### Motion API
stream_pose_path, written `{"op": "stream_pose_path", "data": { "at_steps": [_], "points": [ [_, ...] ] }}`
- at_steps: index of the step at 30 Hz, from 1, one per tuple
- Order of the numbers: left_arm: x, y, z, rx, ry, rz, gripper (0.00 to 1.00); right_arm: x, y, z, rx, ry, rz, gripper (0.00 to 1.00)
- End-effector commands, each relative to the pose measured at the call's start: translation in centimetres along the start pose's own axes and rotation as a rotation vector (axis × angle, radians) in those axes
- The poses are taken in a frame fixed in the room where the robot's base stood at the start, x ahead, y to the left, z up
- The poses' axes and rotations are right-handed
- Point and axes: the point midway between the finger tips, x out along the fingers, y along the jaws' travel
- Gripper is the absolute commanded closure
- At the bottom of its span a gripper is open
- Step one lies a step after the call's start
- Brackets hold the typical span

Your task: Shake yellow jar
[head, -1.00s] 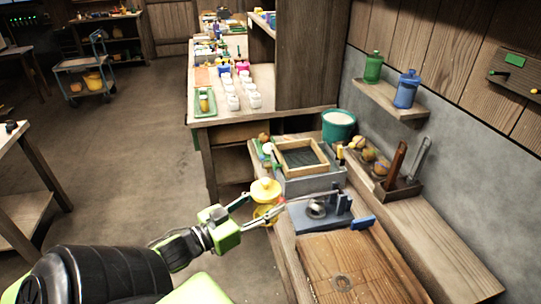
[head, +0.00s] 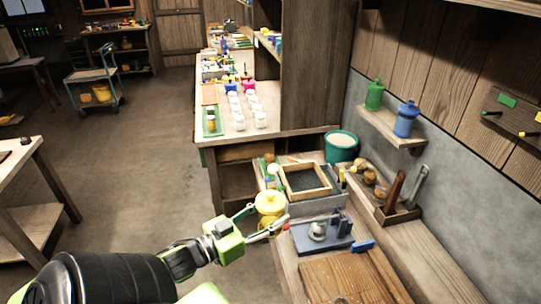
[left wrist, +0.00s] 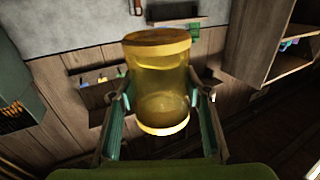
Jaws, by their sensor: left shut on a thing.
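The yellow jar (head: 269,207) is held by my left gripper (head: 266,222) in the head view, off the left side of the workbench and in front of the wooden frame. In the left wrist view the jar (left wrist: 159,85) is see-through amber with a thicker rim band at its upper end. It sits between the two fingers of the left gripper (left wrist: 160,112), one on each side, and looks slightly tilted. Its contents cannot be made out. My right gripper is not in view.
The workbench holds a wooden frame (head: 304,181), a blue fixture (head: 322,236), a wooden board (head: 345,278) and a teal bucket (head: 341,147). A wall shelf (head: 392,127) carries green and blue bottles. Open floor lies left of the bench.

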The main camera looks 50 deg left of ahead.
Motion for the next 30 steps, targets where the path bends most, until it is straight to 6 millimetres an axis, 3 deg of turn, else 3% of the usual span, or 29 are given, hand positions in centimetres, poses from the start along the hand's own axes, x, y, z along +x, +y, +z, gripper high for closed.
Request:
{"op": "stream_pose_path", "data": {
  "at_steps": [7, 12, 16, 26, 30],
  "points": [
    [0.0, 0.0, 0.7, 0.000, 0.002, 0.000, 0.88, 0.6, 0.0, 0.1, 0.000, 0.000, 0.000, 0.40],
    [0.0, 0.0, 5.0, -0.001, 0.002, 0.000, 0.88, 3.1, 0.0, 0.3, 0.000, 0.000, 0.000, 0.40],
    [0.1, 0.0, 6.9, 0.001, 0.003, 0.000, 0.88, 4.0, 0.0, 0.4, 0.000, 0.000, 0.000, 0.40],
    [0.0, 0.0, 7.0, 0.001, 0.003, 0.001, 0.88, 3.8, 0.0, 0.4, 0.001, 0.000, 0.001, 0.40],
    [0.0, 0.0, 6.0, 0.000, 0.003, 0.001, 0.88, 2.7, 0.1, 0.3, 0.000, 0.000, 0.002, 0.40]
  ]
}}
